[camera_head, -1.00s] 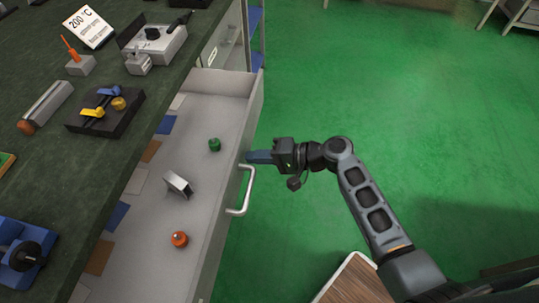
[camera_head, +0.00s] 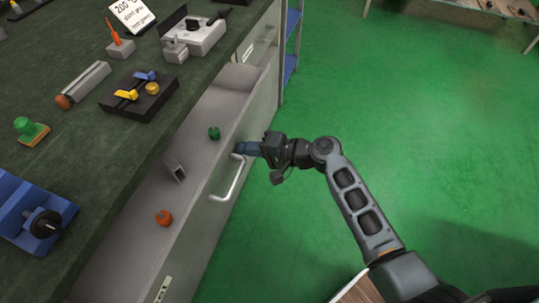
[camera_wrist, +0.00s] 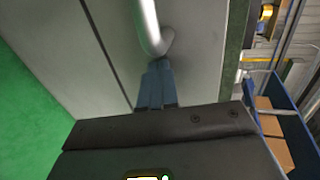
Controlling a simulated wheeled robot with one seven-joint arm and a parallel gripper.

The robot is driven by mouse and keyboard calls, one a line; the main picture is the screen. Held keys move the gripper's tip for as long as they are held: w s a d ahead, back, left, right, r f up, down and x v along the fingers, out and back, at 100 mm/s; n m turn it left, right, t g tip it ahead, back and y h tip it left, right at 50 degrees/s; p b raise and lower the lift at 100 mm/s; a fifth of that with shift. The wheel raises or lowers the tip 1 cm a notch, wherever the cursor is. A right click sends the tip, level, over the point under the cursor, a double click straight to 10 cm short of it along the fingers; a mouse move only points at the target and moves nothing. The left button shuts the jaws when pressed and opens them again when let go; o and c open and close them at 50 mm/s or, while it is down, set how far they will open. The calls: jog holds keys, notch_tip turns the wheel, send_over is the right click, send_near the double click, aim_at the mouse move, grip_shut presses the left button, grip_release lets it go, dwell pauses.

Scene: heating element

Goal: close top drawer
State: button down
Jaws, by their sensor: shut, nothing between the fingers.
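The top drawer (camera_head: 197,235) is a grey drawer under the dark worktop, pulled partly out. Its inside shows a green knob-like piece (camera_head: 214,133), a small metal block (camera_head: 174,167) and an orange piece (camera_head: 164,217). A silver bar handle (camera_head: 229,182) is on its front. My gripper (camera_head: 240,148) is shut and empty, with its blue fingertips at the drawer front beside the far end of the handle. In the wrist view the fingertips (camera_wrist: 156,70) are close to the handle's end (camera_wrist: 154,35); whether they touch the front I cannot tell.
The dark worktop (camera_head: 75,75) carries a temperature sign (camera_head: 132,14), a black tray with yellow and blue parts (camera_head: 137,97) and a blue fixture (camera_head: 35,215). A blue shelf rack (camera_head: 291,40) stands beyond the drawer. The green floor to the right is open.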

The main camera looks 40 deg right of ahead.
jog(key=b, duration=0.3)
send_over(204, 149)
jog(key=shift+s, duration=0.3)
jog(key=shift+w+a+b, duration=0.1)
jog(key=shift+w+b, duration=0.15)
jog(key=shift+b, duration=0.05)
jog(key=shift+w+a+r, duration=0.15)
jog(key=v, duration=0.8)
